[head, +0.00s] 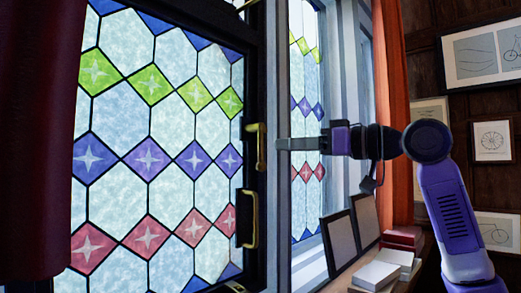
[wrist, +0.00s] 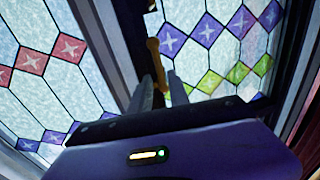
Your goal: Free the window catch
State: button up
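The brass window catch (head: 257,147) is on the dark frame edge of the stained-glass window, a little left of my fingertips in the head view. My gripper (head: 280,144) points left towards it at about the same height. In the wrist view, the brass catch (wrist: 156,62) runs upright between the two fingers of my gripper (wrist: 159,78). The fingers are apart, with a gap beside the brass, so I see no grip. A second brass piece, a pull handle (head: 247,218), sits lower on the same frame.
A dark red curtain (head: 35,130) hangs at the left and an orange curtain (head: 392,100) behind my arm. Dark panels (head: 340,240), white books (head: 376,275) and red books (head: 402,240) rest on the sill below my arm. Framed pictures (head: 485,55) hang at the right.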

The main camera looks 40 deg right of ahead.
aim_at(261, 148)
jog(key=x, duration=0.2)
jog(key=p+x, duration=0.1)
jog(key=x, duration=0.2)
jog(key=p+x, duration=0.1)
jog(key=x, duration=0.2)
jog(key=shift+f, duration=0.3)
grip_shut()
jog(key=shift+s, duration=0.1)
dwell(1.0)
